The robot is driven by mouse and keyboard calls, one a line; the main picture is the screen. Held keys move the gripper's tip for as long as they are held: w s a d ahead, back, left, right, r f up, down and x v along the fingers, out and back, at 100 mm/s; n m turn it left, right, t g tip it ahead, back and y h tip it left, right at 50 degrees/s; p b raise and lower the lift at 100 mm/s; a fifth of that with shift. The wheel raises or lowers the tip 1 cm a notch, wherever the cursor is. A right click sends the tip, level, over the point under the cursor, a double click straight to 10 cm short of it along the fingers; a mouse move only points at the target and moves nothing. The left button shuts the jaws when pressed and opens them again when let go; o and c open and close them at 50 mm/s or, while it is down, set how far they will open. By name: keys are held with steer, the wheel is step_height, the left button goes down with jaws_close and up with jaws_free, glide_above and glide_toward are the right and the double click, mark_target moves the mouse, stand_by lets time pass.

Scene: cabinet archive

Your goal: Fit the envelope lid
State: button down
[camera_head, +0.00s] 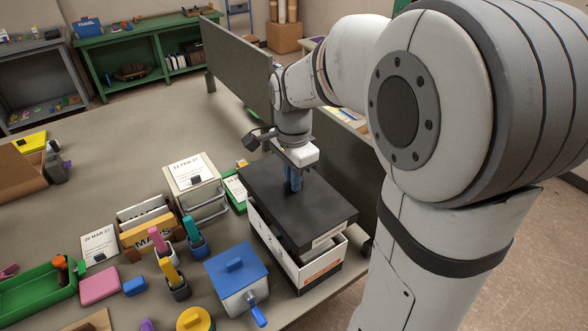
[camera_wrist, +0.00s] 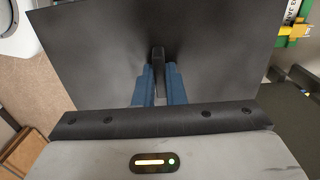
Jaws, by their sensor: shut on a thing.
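The envelope lid (camera_head: 309,208) is a flat dark grey panel with a pale label on its front edge. My gripper (camera_head: 293,183) is shut on a small upright handle near the middle of the lid. In the wrist view, the blue fingers of my gripper (camera_wrist: 158,85) close on the dark handle, and the lid (camera_wrist: 95,60) fills most of the picture. Contact between lid and box is partly hidden.
A date card stand (camera_head: 193,180), several colored stamps and a green tray (camera_head: 38,291) crowd the left. A grey partition (camera_head: 342,160) rises behind the box. The table's right edge is near.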

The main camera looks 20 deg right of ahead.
mark_target(294, 196)
steer(key=shift+f+b, duration=0.6)
steer(key=shift+f, duration=0.1)
steer(key=shift+f+b, duration=1.65)
steer(key=shift+f, duration=0.6)
steer(key=shift+s+f+b, duration=0.1)
steer(key=shift+f+b, duration=1.4)
steer(key=shift+f, duration=0.6)
steer(key=c, duration=1.4)
jaws_free()
steer(key=shift+r, duration=0.15)
